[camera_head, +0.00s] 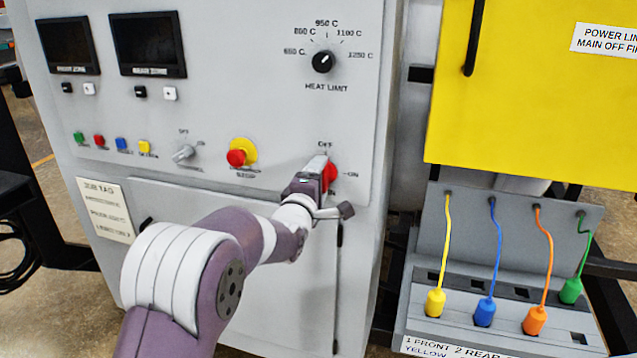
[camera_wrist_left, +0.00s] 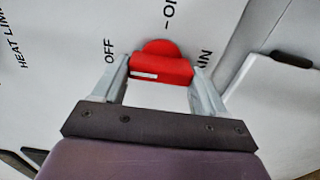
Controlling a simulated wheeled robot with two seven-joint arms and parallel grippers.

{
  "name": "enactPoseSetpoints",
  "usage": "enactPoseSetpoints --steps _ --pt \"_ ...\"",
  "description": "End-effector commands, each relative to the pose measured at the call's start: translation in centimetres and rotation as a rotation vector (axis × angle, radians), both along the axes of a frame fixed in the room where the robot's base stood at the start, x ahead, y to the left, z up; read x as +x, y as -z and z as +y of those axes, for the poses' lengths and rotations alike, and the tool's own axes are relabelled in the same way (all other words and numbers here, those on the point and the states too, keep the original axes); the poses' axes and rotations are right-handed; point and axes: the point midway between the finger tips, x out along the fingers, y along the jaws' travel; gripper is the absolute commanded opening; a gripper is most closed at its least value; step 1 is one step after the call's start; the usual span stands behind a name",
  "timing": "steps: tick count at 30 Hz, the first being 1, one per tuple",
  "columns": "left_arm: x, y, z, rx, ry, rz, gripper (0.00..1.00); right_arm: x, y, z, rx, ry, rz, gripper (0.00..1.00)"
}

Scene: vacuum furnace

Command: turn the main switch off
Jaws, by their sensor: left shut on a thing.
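The main switch is a red rotary knob (camera_head: 331,174) on the grey furnace panel, with OFF above it and ON to its right. My left gripper (camera_head: 322,170) is at the knob and partly covers it. In the left wrist view, the gripper's two fingers (camera_wrist_left: 161,72) are shut on the red knob (camera_wrist_left: 162,67), one at each end of its handle. The handle's white mark is on the side toward the OFF label. My right gripper is not in view.
A black heat limit dial (camera_head: 323,62) is above the switch. A red stop button (camera_head: 237,157) with a yellow collar and a grey selector (camera_head: 183,153) are to its left. A yellow cabinet (camera_head: 545,100) and several coloured plugs on a grey rack (camera_head: 465,310) stand at the right.

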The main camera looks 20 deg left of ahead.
Motion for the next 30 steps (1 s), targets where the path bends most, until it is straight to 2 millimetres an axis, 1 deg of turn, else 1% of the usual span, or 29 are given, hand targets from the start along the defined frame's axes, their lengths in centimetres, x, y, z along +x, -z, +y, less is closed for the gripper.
enactPoseSetpoints --steps 1,13,14,15,16,26,29,30 --pt "0.0 -0.4 0.1 -0.005 -0.002 -0.009 0.42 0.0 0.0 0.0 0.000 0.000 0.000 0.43" --pt "0.0 -0.4 0.1 -0.012 -0.002 -0.009 0.42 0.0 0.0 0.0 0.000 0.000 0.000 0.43" --pt "0.0 -0.4 0.1 -0.012 -0.002 -0.009 0.76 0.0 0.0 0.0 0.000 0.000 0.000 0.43" --pt "0.0 -0.4 0.1 -0.012 -0.002 -0.009 0.89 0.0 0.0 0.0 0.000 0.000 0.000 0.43" --pt "0.0 -0.4 0.1 -0.012 -0.002 -0.008 0.98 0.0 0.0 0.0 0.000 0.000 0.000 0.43" --pt "-0.2 -0.1 0.0 -0.010 -0.001 -0.003 0.98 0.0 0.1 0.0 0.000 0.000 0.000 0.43" --pt "-1.4 -0.1 0.1 -0.010 -0.001 -0.004 0.98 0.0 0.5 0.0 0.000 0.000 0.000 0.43" --pt "-2.2 0.0 0.1 -0.010 -0.001 -0.004 0.98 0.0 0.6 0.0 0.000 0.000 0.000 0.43"
